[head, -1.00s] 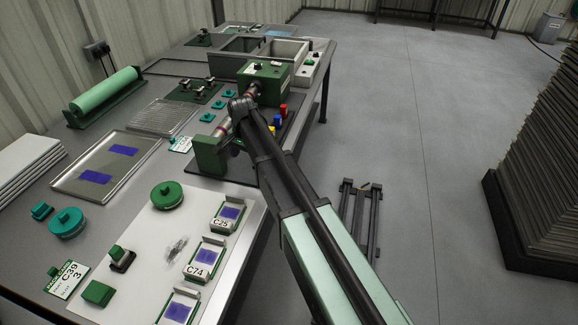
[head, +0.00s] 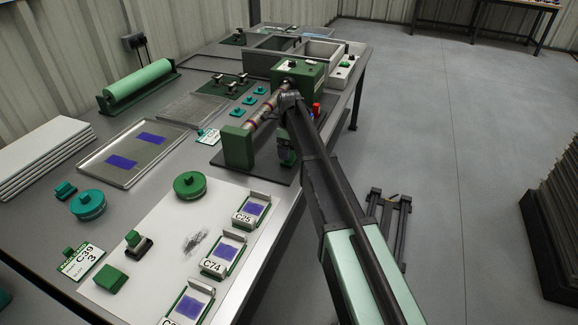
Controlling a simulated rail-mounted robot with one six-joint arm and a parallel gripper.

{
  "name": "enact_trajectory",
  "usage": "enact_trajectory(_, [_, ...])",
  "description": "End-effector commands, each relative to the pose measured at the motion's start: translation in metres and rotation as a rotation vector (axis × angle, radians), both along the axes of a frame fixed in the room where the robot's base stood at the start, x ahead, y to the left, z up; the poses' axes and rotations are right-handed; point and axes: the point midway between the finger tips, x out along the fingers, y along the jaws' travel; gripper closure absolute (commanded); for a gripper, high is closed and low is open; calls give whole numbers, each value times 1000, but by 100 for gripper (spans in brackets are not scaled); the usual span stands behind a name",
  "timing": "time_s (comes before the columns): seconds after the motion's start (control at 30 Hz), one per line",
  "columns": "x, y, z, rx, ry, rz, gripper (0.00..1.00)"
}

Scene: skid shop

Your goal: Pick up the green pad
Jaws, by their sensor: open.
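No thing is marked as the green pad. Two fit: a round dark-green pad (head: 190,185) at the back of the white sheet, and a small square green block (head: 110,278) at the sheet's front left. I cannot tell which is meant.
Along the white sheet's (head: 165,240) right side stand several holders with purple squares. A teal round pad (head: 87,205) and a green-and-white card (head: 80,262) lie left. A metal tray (head: 115,172) is behind. A roller machine (head: 237,148) stands close to my arm.

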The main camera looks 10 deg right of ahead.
Motion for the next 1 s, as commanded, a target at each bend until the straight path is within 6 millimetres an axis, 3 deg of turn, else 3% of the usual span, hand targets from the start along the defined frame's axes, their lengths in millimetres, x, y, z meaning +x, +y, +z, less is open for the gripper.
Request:
enact_trajectory(0.3, [0, 2, -53, 0, 0, 1, 6])
enact_trajectory(0.57, [0, 2, -49, 0, 0, 1, 8])
enact_trajectory(0.9, [0, 2, -49, 0, 0, 1, 60])
enact_trajectory(1.0, [0, 2, -49, 0, 0, 1, 60])
